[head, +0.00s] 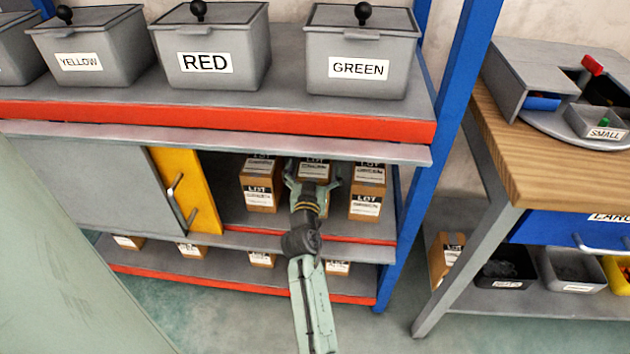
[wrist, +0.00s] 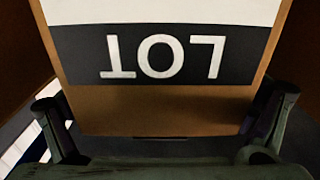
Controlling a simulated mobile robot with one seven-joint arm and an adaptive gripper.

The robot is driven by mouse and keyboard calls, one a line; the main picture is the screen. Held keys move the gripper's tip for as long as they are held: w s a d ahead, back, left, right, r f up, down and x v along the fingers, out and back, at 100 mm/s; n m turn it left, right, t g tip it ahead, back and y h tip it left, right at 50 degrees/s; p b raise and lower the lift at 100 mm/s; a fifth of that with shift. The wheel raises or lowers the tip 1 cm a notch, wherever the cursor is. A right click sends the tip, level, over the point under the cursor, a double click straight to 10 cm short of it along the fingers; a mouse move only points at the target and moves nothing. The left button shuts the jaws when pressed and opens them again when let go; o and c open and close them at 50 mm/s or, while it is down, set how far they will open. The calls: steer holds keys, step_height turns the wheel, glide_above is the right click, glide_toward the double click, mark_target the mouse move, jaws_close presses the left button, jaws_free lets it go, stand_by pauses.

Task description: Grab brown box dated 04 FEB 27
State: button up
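Three brown boxes with black-and-white LOT labels stand on the middle shelf in the head view: a left box (head: 260,198), a middle box (head: 314,169) and a right box (head: 367,203). The dates are too small to read. My gripper (head: 314,176) is at the middle box and hides most of its front. Its fingers are spread, one toward each side of the box. In the wrist view my gripper (wrist: 163,125) has a brown box (wrist: 160,105) close in front, with LOT upside down and no date visible. I cannot tell whether the fingers touch it.
A sliding panel with a yellow edge (head: 185,190) covers the shelf's left part. More boxes stand on the lower shelf, and another box (head: 445,260) is under the right-hand bench. Grey bins, including GREEN (head: 360,45), stand above. A blue post (head: 400,250) bounds the right side.

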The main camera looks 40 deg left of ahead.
steer(key=c, duration=1.7)
steer(key=shift+r, duration=0.25)
steer(key=shift+c, duration=0.7)
steer(key=shift+r, duration=0.1)
